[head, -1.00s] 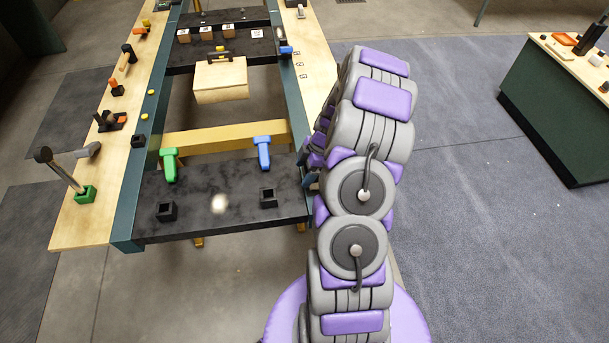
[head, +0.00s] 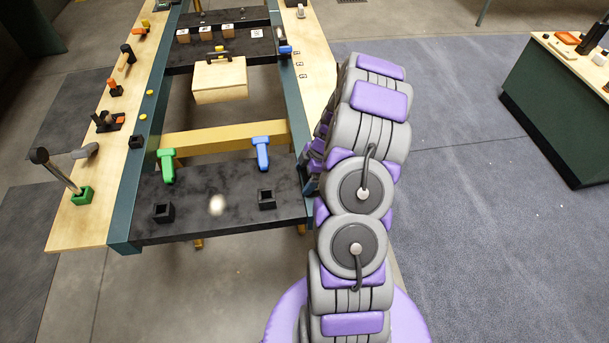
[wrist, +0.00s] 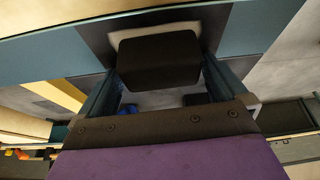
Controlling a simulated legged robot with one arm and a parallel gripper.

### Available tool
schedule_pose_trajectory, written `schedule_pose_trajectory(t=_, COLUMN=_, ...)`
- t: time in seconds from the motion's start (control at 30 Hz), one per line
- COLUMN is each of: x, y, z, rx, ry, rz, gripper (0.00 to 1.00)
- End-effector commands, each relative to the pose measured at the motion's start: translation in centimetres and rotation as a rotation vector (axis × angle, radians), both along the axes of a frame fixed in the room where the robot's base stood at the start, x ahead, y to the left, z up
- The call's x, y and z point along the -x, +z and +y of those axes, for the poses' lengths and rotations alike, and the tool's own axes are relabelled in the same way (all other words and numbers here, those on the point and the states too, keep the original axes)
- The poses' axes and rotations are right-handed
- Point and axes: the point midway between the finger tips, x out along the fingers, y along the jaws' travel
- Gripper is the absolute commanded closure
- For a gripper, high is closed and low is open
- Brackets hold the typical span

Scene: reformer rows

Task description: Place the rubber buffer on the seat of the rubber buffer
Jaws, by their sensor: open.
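In the wrist view a black block with rounded corners (wrist: 158,60), which looks like the rubber buffer, lies between and beyond the fingers of my gripper (wrist: 160,88). The fingers stand apart on either side of it; I cannot tell whether either touches it. In the head view my gripper (head: 311,184) is largely hidden behind my arm, at the near right end of the bench frame. Two black square sockets, one left (head: 163,213) and one right (head: 267,199), stand on the dark near board. I cannot tell which place is the buffer's seat.
A green tool (head: 167,165) and a blue tool (head: 262,152) stand at the board's far edge. A small black block (head: 136,142) is on the left rail. A hammer-like tool in a green holder (head: 82,195) stands on the left side shelf. Carpet floor at right is clear.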

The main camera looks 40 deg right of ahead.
Motion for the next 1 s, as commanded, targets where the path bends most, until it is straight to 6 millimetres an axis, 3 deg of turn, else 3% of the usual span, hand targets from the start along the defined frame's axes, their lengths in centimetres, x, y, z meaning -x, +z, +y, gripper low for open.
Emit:
schedule_pose_trajectory(t=0.27, x=0.1, y=0.4, z=-0.1, rx=0.003, ry=-0.003, rz=0.002, gripper=0.0)
schedule_pose_trajectory(t=0.7, x=1.4, y=8.4, z=-2.9, rx=0.007, ry=-0.005, rz=-0.005, gripper=0.0)
schedule_pose_trajectory(t=1.0, x=2.0, y=11.4, z=-3.8, rx=0.006, ry=-0.003, rz=0.0, gripper=0.0)
